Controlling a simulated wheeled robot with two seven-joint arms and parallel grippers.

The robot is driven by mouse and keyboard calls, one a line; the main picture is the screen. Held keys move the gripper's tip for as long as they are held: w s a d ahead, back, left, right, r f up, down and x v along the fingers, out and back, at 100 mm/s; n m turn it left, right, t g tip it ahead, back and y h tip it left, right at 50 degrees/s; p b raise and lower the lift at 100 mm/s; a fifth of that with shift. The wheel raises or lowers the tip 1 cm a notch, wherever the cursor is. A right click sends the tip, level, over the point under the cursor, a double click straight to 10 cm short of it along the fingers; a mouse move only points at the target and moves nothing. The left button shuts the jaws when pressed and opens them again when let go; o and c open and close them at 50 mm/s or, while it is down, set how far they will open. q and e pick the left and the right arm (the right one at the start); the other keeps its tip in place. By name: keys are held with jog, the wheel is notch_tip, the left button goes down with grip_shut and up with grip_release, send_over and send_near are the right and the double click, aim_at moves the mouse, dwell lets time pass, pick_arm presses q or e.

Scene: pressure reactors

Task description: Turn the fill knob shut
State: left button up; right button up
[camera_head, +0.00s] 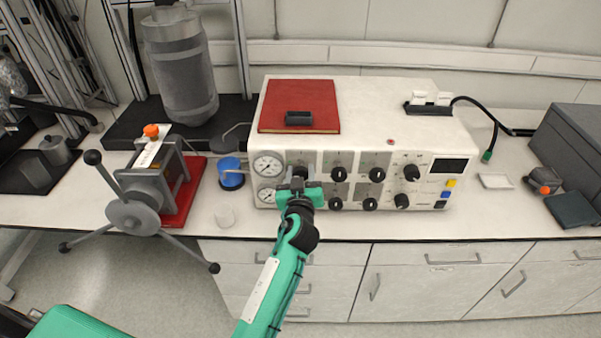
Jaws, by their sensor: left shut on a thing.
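A white control box (366,110) stands on the bench, with two round gauges (268,165) and rows of black knobs (338,174) on its front. My left gripper (299,180) is at the panel's left part, just right of the gauges. It is shut on a knob there, which the gripper mostly hides. Which knob is the fill knob cannot be read, as the labels are too small. The held knob's angle cannot be seen. My right gripper is not in view.
A red book (300,103) with a small black block lies on the box. A grey reactor with spoked handles (135,207) and a blue-topped container (231,171) stand left. Dark cases (571,140) stand right.

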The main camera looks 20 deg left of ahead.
pick_arm(q)
jog(key=shift+c, duration=1)
